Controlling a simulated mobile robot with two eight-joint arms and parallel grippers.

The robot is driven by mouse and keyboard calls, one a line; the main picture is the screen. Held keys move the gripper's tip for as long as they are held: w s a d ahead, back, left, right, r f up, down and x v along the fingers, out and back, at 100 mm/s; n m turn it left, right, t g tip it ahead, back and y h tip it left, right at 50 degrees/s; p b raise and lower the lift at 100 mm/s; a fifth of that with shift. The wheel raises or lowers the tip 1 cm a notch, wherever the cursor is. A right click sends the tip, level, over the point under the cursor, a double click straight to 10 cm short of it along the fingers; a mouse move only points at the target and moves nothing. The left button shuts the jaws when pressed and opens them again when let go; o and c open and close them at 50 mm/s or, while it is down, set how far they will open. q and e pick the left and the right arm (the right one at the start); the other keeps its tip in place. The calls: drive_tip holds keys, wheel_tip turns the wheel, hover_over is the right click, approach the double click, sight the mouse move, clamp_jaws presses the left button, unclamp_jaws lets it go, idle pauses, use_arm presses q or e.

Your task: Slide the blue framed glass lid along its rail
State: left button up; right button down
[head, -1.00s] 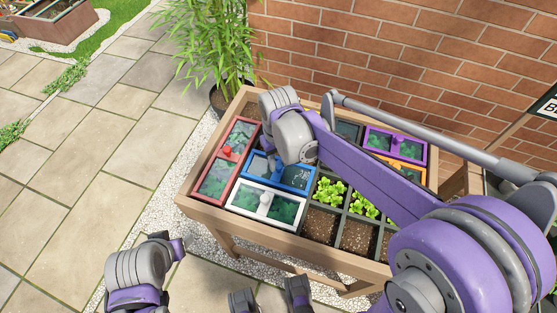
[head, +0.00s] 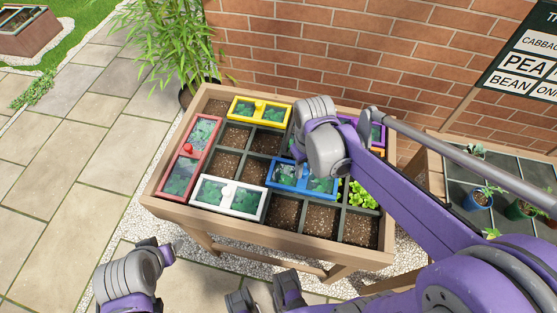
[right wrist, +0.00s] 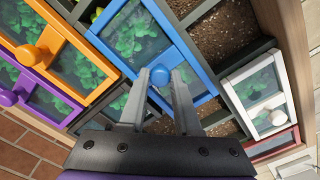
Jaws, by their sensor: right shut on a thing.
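The blue framed glass lid (head: 288,189) lies over the planter's middle row, right of the white lid and partly hidden by my right arm. Its blue knob shows in the right wrist view (right wrist: 160,76). My right gripper (right wrist: 163,82) is shut on that knob from above, with a finger on each side. In the head view the right fingertips are hidden behind my wrist. Part of my left arm shows low on the left in the head view, but its fingertips cannot be made out clearly.
A red lid (head: 206,136) is at the left end, a white lid (head: 228,198) at the front and a yellow lid (head: 258,111) at the back. Purple (head: 376,134) and orange (right wrist: 81,87) lids lie to the right. Bare soil cells (head: 225,164) lie left of the blue lid.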

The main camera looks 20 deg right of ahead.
drive_tip(key=s+d, duration=0.2)
drive_tip(key=d, duration=0.1)
drive_tip(key=s+d, duration=0.3)
drive_tip(key=d, duration=0.1)
drive_tip(key=s+d, duration=0.2)
drive_tip(key=d, duration=0.1)
drive_tip(key=shift+s+d+p, duration=0.15)
drive_tip(key=shift+d+p, duration=0.15)
drive_tip(key=shift+d, duration=0.1)
drive_tip(key=c, duration=1.1)
unclamp_jaws()
drive_tip(key=o, duration=0.5)
drive_tip(key=shift+s+d, duration=0.1)
drive_tip(key=shift+d, duration=0.05)
drive_tip(key=shift+r, duration=0.15)
wheel_tip(320, 180, up, 11)
drive_tip(key=p, duration=0.1)
drive_tip(key=shift+f, duration=0.2)
drive_tip(key=shift+p, duration=0.3)
